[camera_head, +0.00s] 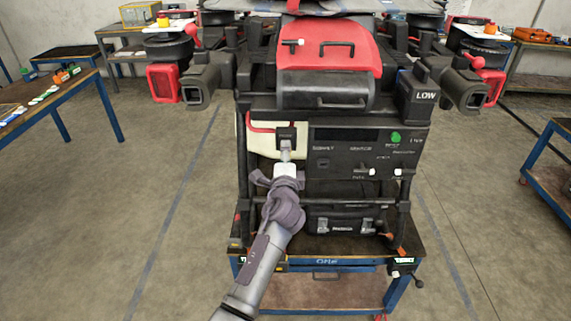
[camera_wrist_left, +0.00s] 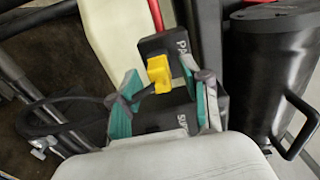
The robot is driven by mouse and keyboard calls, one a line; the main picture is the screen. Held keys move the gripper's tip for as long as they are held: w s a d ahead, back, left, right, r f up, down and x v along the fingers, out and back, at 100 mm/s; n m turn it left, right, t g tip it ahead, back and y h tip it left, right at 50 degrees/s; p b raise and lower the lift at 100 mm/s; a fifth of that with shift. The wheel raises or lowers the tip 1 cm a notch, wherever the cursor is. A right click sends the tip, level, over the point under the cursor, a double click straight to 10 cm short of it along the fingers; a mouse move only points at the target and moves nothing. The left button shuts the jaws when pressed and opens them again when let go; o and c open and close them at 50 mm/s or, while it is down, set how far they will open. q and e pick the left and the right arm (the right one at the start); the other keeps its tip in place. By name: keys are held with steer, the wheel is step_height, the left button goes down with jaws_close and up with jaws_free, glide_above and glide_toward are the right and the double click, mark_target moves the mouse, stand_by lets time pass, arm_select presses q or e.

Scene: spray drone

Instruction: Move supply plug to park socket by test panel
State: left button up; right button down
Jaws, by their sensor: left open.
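In the left wrist view a yellow plug (camera_wrist_left: 158,72) sits between my open fingers, at the lower edge of a dark block (camera_wrist_left: 155,43) with lettering that starts "PA". A second dark block (camera_wrist_left: 165,118) below is lettered "SU" and is partly hidden by my fingers. I cannot tell whether the plug is seated in either. My left gripper (camera_wrist_left: 162,98) has teal pads on both sides of the plug, with gaps. In the head view the left gripper (camera_head: 286,154) is just below the labelled dark block (camera_head: 285,133), left of the test panel (camera_head: 345,150); the plug is hidden there.
A dark cable (camera_wrist_left: 55,100) loops on the left of the wrist view. A black cylinder with a handle (camera_wrist_left: 270,75) stands close on the right. A black case (camera_head: 343,222) sits on the blue cart (camera_head: 325,264) under the panel. Open floor lies either side.

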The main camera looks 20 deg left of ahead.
arm_select(q)
steer(key=v, duration=1.1)
steer(key=shift+s, duration=0.25)
steer(key=shift+d, duration=0.15)
